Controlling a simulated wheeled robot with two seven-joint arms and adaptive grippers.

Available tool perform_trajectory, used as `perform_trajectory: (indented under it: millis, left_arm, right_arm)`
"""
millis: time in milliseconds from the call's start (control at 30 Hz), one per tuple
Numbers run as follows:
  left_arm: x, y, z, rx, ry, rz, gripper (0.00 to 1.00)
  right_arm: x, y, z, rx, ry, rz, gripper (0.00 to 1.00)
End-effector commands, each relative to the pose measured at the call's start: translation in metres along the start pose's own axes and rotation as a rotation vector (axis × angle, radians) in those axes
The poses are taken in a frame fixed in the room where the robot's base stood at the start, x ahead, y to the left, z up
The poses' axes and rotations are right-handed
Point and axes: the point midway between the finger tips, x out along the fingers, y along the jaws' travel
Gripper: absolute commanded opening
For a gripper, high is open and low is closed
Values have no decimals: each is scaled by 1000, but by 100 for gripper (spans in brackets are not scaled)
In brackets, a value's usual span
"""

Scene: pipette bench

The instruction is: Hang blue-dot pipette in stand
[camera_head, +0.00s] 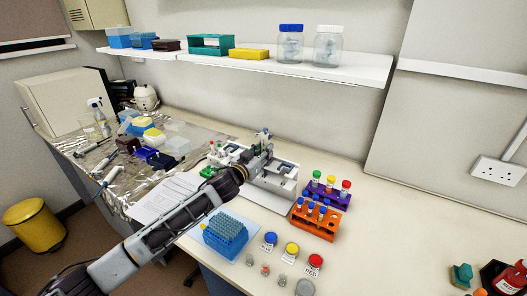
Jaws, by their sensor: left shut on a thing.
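My left arm reaches in from the lower left. Its gripper (264,146) is over the grey-white stand (284,185) in the middle of the bench. The gripper is shut on a small, mostly hidden thing, which looks like the pipette (264,133); its top shows dark with a bluish part. The gripper and arm hide much of the stand, so I cannot tell whether the pipette touches it. No blue dot can be made out clearly. My right gripper is not in view.
Purple (335,198) and orange (314,220) tube racks stand close right of the stand. A blue tip box (225,238) and coloured-lid jars (291,249) are in front. Pipettes (106,165) lie on foil at left. A shelf (340,72) hangs above.

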Motion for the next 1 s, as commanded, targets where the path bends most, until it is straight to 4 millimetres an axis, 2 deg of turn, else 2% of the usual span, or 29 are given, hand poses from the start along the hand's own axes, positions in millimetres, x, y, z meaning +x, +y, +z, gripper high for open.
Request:
perform_trajectory:
  millis: [467, 500, 667, 1000]
  left_arm:
    - [0, 0, 4, 0, 1, 0, 0]
    - [0, 0, 4, 0, 1, 0, 29]
    - [0, 0, 4, 0, 0, 0, 50]
    - [0, 0, 5, 0, -1, 0, 52]
  right_arm:
    - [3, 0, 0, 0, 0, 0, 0]
    - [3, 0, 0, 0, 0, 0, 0]
    - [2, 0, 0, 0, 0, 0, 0]
    - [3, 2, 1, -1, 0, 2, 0]
